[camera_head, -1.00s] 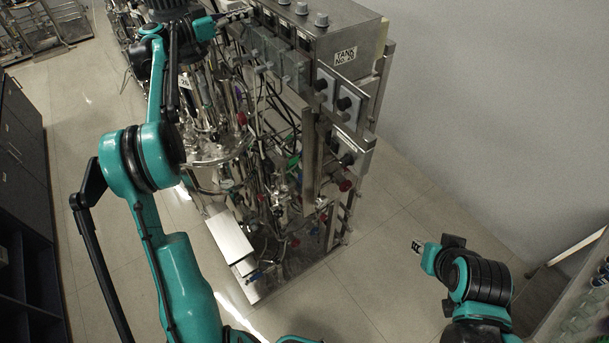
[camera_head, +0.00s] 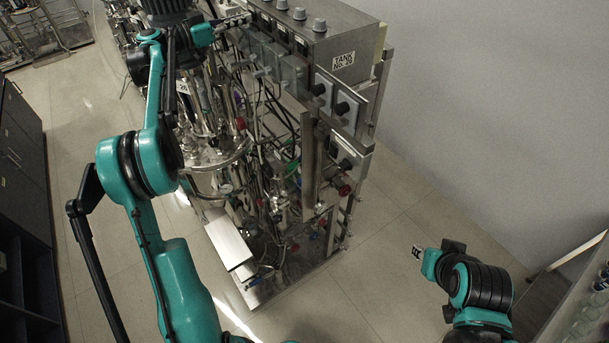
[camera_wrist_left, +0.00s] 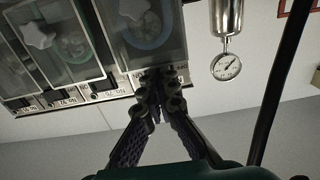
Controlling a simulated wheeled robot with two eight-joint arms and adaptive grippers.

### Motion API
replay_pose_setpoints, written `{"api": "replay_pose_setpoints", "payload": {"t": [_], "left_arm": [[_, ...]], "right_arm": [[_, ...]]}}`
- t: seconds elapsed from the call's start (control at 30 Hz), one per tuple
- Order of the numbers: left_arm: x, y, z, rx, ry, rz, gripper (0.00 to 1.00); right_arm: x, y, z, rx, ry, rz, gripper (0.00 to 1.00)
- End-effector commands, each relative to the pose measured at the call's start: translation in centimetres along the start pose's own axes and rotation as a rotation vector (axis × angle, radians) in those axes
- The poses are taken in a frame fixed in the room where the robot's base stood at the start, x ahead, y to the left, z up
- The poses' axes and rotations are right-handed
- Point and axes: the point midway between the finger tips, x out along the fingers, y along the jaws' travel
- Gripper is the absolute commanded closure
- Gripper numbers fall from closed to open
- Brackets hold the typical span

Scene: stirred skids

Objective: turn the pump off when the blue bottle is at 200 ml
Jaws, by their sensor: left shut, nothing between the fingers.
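The pump row sits on the left face of the steel tank rig, with clear-covered pump heads (camera_head: 262,48) in the head view. In the left wrist view two clear-covered pumps (camera_wrist_left: 58,38) show, and a third pump (camera_wrist_left: 150,28) with a bluish ring. Small labelled switches (camera_wrist_left: 104,84) line the panel under them. My left gripper (camera_head: 240,19) is shut and empty, and its fingertips (camera_wrist_left: 158,82) are at the switch panel under the third pump, hiding its switch. Whether they touch it I cannot tell. I cannot pick out the blue bottle.
A pressure gauge (camera_wrist_left: 226,66) hangs right of the fingers. Knobs (camera_head: 319,25) top the control box (camera_head: 330,40). A steel vessel (camera_head: 212,150) and tubing crowd the rig. My right arm is folded at lower right, near a shelf of bottles (camera_head: 585,322). Floor between is clear.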

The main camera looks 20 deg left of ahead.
Motion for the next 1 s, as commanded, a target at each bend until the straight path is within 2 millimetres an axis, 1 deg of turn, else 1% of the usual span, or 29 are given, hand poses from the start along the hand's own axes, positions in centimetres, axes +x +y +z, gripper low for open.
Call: {"api": "replay_pose_setpoints", "payload": {"t": [0.27,0.9,1.0], "left_arm": [[-0.4,-0.1,0.0,0.000,-0.001,-0.001,1.00],[-5.6,-0.1,0.1,0.000,-0.001,-0.003,1.00],[-6.1,-0.1,0.0,0.000,-0.001,-0.003,1.00]], "right_arm": [[0.1,0.0,0.0,0.000,0.000,0.000,0.69],[0.6,0.0,0.5,0.000,0.000,0.000,0.69],[0.7,0.0,0.5,0.000,0.000,0.000,0.69]]}}
